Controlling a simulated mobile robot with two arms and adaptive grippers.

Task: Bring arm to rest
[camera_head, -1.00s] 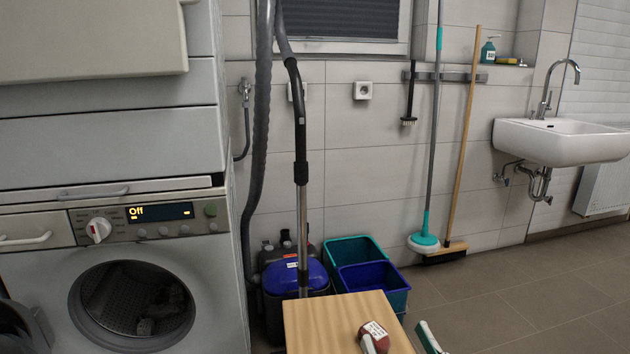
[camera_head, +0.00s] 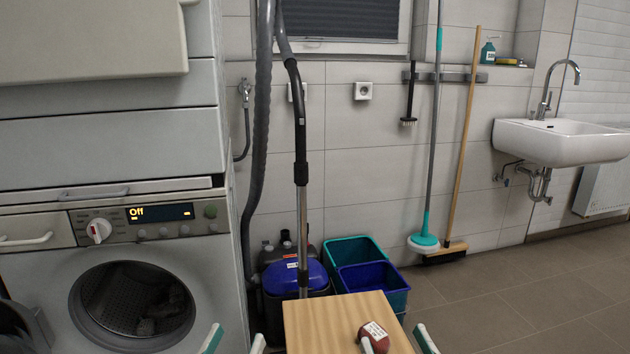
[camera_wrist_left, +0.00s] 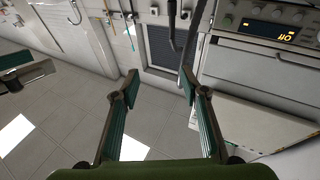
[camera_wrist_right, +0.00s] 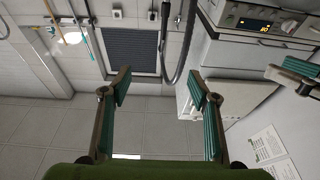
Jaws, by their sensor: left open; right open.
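My left gripper (camera_head: 235,342) shows at the bottom edge of the head view, its two green-padded fingertips apart, in front of the dryer's lower right side. It is open and empty in the left wrist view (camera_wrist_left: 160,85). My right gripper (camera_head: 395,342) shows at the bottom edge of the head view, over the front right part of the wooden top. It is open and empty in the right wrist view (camera_wrist_right: 160,87). Most of both arms is out of view.
The stacked machine (camera_head: 215,290) with its display reading Off stands at left. A wooden top (camera_head: 320,320) bears a red labelled item (camera_head: 376,334). A vacuum cleaner (camera_head: 298,275) and buckets (camera_head: 385,290) stand behind it. The floor (camera_head: 530,300) at right is clear.

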